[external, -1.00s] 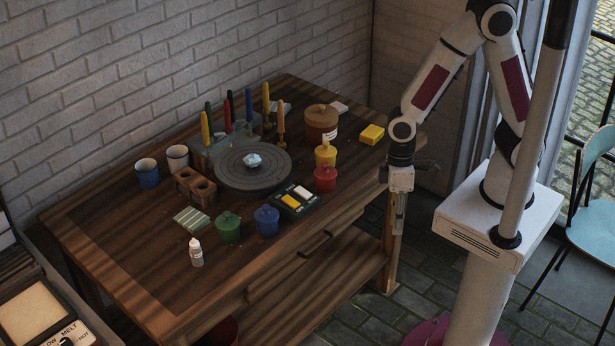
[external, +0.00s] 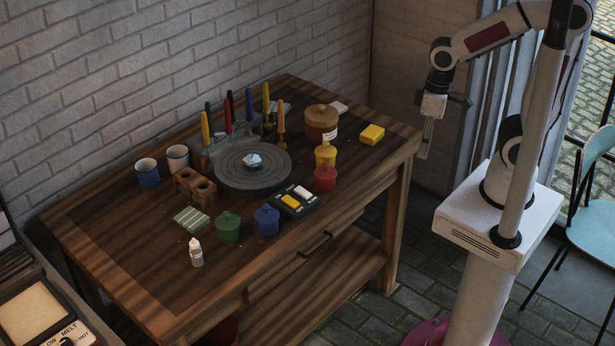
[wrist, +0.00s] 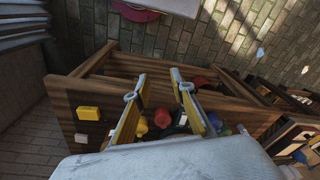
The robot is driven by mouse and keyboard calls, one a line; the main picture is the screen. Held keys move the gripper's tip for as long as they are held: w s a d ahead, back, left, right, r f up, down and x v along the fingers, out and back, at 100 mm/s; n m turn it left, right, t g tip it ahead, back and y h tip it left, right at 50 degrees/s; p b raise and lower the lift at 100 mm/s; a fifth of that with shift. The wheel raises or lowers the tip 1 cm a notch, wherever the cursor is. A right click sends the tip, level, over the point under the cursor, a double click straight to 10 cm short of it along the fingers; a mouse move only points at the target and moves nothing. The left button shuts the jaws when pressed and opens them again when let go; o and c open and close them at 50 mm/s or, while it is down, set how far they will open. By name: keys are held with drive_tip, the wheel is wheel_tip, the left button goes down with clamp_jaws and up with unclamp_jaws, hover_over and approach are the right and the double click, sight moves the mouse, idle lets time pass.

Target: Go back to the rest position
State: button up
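My gripper (external: 425,140) hangs pointing down in the external view, raised beyond the right end of the wooden table (external: 110,262). It touches nothing there. In the wrist view my gripper (wrist: 157,82) shows two yellowish fingers spread apart with nothing between their tips. The table's edge and shelf lie below it in that view.
The table holds a turntable (external: 230,180) with a small pale object, several lidded paint pots such as the red pot (external: 325,179), a yellow sponge (external: 372,134) and a brown jar (external: 321,124). A pale blue chair (external: 595,235) stands at the right. Floor between table and my base is clear.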

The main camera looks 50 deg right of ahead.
drive_tip(key=d+r+m+t+h, duration=0.1)
drive_tip(key=d+r+m+t, duration=0.4)
drive_tip(key=d+r, duration=0.5)
drive_tip(key=d, duration=0.3)
drive_tip(key=shift+w+d, duration=0.2)
drive_tip(key=shift+d, duration=0.1)
